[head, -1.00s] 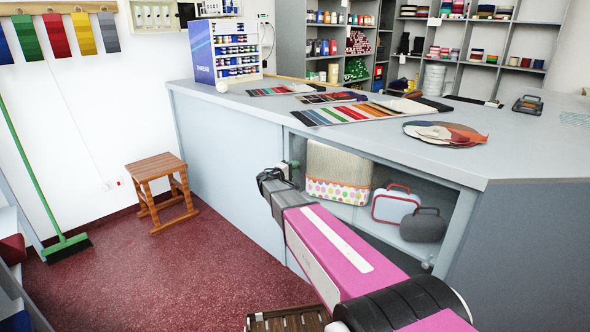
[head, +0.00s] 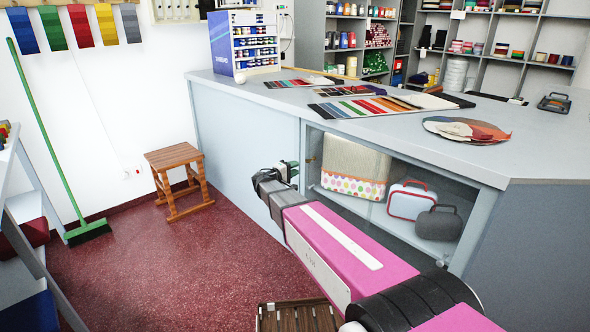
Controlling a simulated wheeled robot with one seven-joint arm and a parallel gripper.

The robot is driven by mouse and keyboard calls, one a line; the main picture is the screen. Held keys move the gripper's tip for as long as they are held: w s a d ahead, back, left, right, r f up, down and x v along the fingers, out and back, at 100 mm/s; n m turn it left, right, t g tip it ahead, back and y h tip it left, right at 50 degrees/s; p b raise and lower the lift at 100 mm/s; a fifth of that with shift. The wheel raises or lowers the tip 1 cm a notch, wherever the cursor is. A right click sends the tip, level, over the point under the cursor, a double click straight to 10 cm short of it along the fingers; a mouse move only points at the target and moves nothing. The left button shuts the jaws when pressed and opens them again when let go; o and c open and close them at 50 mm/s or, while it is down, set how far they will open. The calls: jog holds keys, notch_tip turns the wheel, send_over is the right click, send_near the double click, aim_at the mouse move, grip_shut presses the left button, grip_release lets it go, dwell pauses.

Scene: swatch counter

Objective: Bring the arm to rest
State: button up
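My pink arm (head: 345,250) reaches from the lower right toward the front of the counter (head: 232,120). My gripper (head: 286,170) is at its far end, small and partly hidden by the dark wrist link, beside the left edge of the counter's open shelf bay. It stands below the countertop and above the floor. Whether its fingers are open or shut does not show, and no held object can be made out.
The bay holds a patterned fabric box (head: 352,170), a white case with red trim (head: 410,201) and a grey case (head: 438,223). A wooden stool (head: 174,160) and a green broom (head: 48,130) stand left. A slatted wooden piece (head: 298,316) lies close below my arm. Red floor between is clear.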

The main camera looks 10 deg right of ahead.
jog(key=s+d+f+m+g+y, duration=0.25)
jog(key=s+d+f+g, duration=0.2)
jog(key=s, duration=0.35)
jog(key=s+d+f+m+g+y, duration=0.1)
jog(key=s+d+f+g+y, duration=0.2)
jog(key=s+d+f, duration=0.3)
jog(key=s+a+f+m+g+y, duration=0.1)
jog(key=s+y, duration=0.3)
jog(key=s, duration=0.4)
jog(key=s+a+f+m+g+y, duration=0.1)
jog(key=s+a+m+g+y, duration=0.1)
jog(key=s+y, duration=0.3)
jog(key=s, duration=0.4)
jog(key=shift+f, duration=0.35)
jog(key=shift+m, duration=0.25)
